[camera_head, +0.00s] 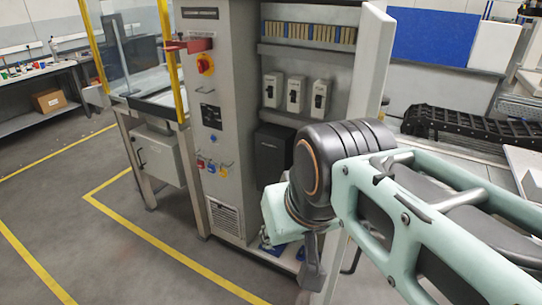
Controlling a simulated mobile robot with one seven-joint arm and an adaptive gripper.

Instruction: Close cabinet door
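The grey cabinet (228,130) stands upright in the middle of the view with its interior exposed. Its door (371,60) stands open at the right side of the opening, seen nearly edge-on. My arm hides the middle of the door, and its lower part shows again below the arm. My gripper (312,272) hangs down from the pale green wrist, in front of the lower cabinet opening and close to the door's lower part. I cannot tell whether it touches the door. Its fingers overlap in this view, so their opening is unclear.
Inside the cabinet are several switch units (295,94) and a black box (273,152). A yellow-framed machine (150,90) adjoins it on the left. A black cable chain (470,126) lies at the right. The floor (110,240) at the front left is clear.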

